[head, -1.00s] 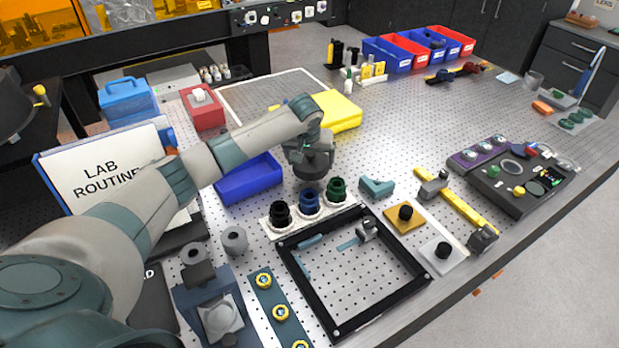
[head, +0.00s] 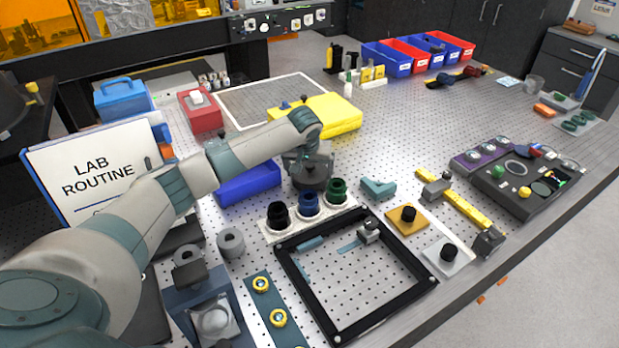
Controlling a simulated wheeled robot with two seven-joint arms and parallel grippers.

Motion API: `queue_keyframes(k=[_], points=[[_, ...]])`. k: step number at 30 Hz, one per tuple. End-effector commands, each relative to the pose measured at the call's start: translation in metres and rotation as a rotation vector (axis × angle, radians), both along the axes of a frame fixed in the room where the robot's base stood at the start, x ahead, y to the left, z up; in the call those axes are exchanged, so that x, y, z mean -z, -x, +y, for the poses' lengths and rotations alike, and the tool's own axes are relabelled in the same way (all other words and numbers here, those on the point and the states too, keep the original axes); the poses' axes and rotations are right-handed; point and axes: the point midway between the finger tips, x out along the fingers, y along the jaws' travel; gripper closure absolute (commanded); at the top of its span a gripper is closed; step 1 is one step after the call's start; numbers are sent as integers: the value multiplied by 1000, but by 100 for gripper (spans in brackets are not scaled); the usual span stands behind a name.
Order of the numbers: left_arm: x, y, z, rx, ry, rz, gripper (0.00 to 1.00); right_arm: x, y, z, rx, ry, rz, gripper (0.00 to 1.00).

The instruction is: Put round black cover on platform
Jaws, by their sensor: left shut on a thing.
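The round black cover (head: 311,176) is a dark grey-black disc in the head view, just behind the row of black, blue and green knobs. My left gripper (head: 307,156) is above it and shut on its top. The arm comes in from the left, and the wrist partly hides the grip. I cannot tell whether the cover hangs clear or touches the table. A blue-grey stand with a pale round plate (head: 214,320) at the lower left may be the platform; this is not certain. My right gripper is not in view.
A white strip with black, blue and green knobs (head: 308,203) stands just in front of the cover. A black square frame (head: 385,316) lies nearer. A blue bin (head: 250,184) is left and a yellow case (head: 330,113) behind.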

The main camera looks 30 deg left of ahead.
Motion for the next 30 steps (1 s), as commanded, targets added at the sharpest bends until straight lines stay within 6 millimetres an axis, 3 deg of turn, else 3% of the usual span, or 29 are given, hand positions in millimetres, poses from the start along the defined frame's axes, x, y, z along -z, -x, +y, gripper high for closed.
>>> queue_keyframes(k=[15,16,17,30], points=[[5,0,-1,0,1,1,37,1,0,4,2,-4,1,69],[6,0,-1,0,1,1,9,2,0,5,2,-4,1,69],[5,0,-1,0,1,0,6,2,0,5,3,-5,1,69],[1,0,0,0,0,-1,6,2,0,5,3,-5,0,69]])
